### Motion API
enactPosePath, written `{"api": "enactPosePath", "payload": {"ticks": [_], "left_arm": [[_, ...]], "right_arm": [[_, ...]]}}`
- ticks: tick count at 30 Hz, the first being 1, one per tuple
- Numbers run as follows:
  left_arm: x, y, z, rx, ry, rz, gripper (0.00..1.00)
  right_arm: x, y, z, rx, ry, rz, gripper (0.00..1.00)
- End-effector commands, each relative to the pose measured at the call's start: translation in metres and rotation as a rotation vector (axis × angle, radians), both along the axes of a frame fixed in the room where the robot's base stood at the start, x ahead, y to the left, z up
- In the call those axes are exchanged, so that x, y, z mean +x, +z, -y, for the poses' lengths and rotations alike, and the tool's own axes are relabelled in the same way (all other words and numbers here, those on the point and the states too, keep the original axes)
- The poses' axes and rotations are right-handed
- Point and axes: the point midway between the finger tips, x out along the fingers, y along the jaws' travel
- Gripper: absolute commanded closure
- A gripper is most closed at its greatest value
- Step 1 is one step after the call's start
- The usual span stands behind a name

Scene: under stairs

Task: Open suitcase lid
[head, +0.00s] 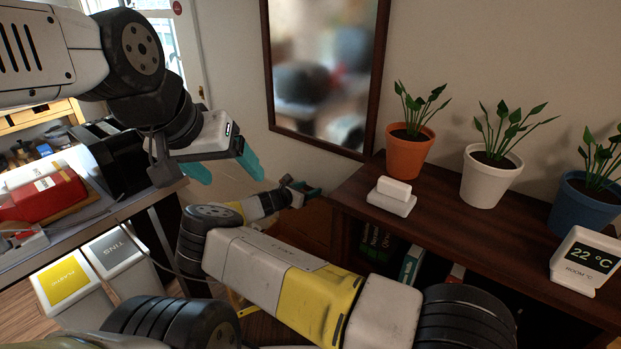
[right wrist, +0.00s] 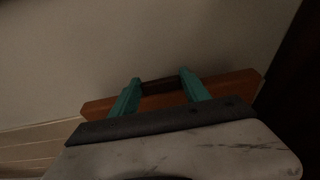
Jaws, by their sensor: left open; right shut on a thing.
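The suitcase shows in the right wrist view as an orange-brown edge (right wrist: 238,86) with a dark handle (right wrist: 162,86). In the head view a brown surface (head: 312,226), probably the suitcase, shows low beside the shelf; my right arm hides much of it. My right gripper (head: 305,188), also in the right wrist view (right wrist: 164,92), has its teal fingers at either side of the handle and is shut on it. My left gripper (head: 224,170) is open and empty, up and left of the right one. How far the lid is raised cannot be told.
A dark wooden shelf (head: 460,225) with potted plants (head: 410,140) stands at right. A mirror (head: 325,70) hangs on the wall. A worktop with a red toolbox (head: 45,198) and bins (head: 112,252) are at left. Little free room shows between shelf and worktop.

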Motion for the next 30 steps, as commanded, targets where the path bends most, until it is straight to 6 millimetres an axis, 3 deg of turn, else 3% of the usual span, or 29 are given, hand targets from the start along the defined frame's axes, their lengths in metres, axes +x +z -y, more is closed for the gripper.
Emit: {"api": "enactPosePath", "payload": {"ticks": [29, 30], "left_arm": [[0.0000, 0.0000, 0.0000, 0.000, 0.000, 0.000, 0.24], [0.0000, 0.0000, 0.0000, 0.000, 0.000, 0.000, 0.24]], "right_arm": [[0.0003, 0.0009, 0.0021, -0.004, -0.004, 0.001, 1.00], [0.0003, 0.0009, 0.0021, -0.004, -0.004, 0.001, 0.40]]}}
